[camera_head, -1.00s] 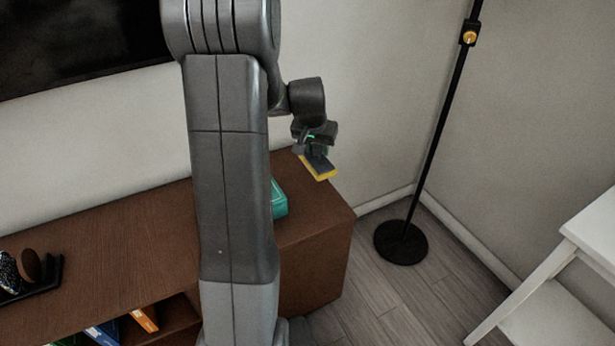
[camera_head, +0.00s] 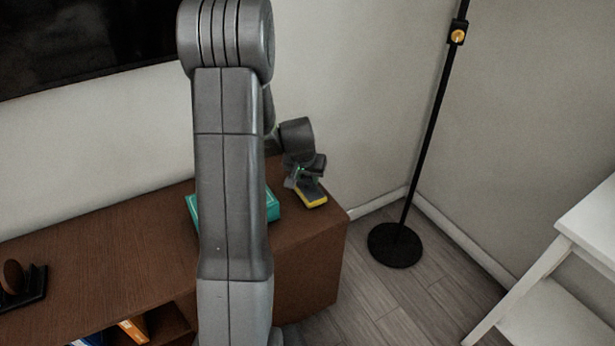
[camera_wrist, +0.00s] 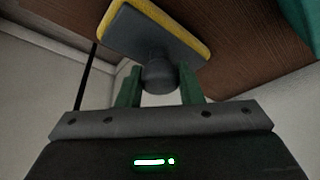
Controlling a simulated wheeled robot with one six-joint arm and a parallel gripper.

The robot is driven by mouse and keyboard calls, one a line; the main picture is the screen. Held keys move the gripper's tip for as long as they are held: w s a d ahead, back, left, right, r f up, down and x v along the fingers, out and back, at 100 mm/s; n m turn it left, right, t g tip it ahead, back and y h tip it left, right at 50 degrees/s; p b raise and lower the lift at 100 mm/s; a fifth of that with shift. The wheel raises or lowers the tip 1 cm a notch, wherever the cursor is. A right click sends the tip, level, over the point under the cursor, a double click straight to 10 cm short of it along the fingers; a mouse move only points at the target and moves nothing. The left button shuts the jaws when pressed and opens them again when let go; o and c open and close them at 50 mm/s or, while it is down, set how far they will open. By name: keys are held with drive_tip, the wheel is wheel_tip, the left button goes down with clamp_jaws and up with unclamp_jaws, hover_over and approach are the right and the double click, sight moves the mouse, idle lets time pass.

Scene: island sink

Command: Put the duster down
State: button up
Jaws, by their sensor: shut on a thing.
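The duster (camera_head: 313,195) has a grey back and a yellow pad. It is at the right end of the brown cabinet top (camera_head: 110,247). My gripper (camera_head: 298,174) is shut on the duster's knob from above. In the wrist view the duster (camera_wrist: 155,35) shows its grey plate, yellow edge and dark round knob, with the green fingers of my gripper (camera_wrist: 158,88) on either side of the knob. The pad is close to the cabinet top; I cannot tell whether it touches.
A teal box (camera_head: 272,206) lies on the cabinet left of the duster, partly hidden by my arm. A dark stand with a brown object (camera_head: 14,277) is at the far left. A black floor lamp (camera_head: 395,245) and a white stool (camera_head: 590,225) stand to the right.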

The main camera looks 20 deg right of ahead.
drive_tip(key=shift+f, duration=0.15)
drive_tip(key=o, duration=0.9)
drive_tip(key=shift+o, duration=0.2)
drive_tip(key=shift+r, duration=0.3)
drive_tip(key=p+v, duration=0.2)
drive_tip(key=v, duration=0.9)
drive_tip(key=shift+s+a+r, duration=0.15)
drive_tip(key=shift+a+r, duration=0.05)
drive_tip(key=shift+r, duration=0.1)
